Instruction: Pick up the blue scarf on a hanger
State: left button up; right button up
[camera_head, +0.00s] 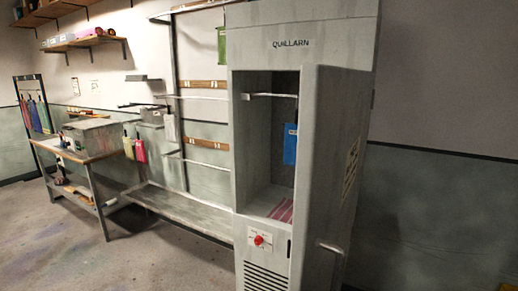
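A blue hanging piece (290,147) with a small pale label hangs inside the open grey cabinet, on the right side of its compartment. It hangs below the rail (270,95); its hanger cannot be made out, and the door may hide part of it. Another blue hanging piece (44,115) is on the dark rack at the far left, beside red and green ones. I cannot tell which is the blue scarf. Neither of my grippers is in view.
The tall cabinet (300,40) marked QUILLARN has its door (335,170) swung open towards me. A striped red cloth (282,210) lies on its floor. A bench (95,152) with a grey box stands left. Bare floor (130,255) lies in front.

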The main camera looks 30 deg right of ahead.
aim_at(290, 132)
jog(key=k, duration=0.2)
jog(key=u, duration=0.45)
jog(key=i, duration=1.45)
jog(key=z, duration=1.05)
jog(key=i, duration=1.5)
jog(key=z, duration=0.8)
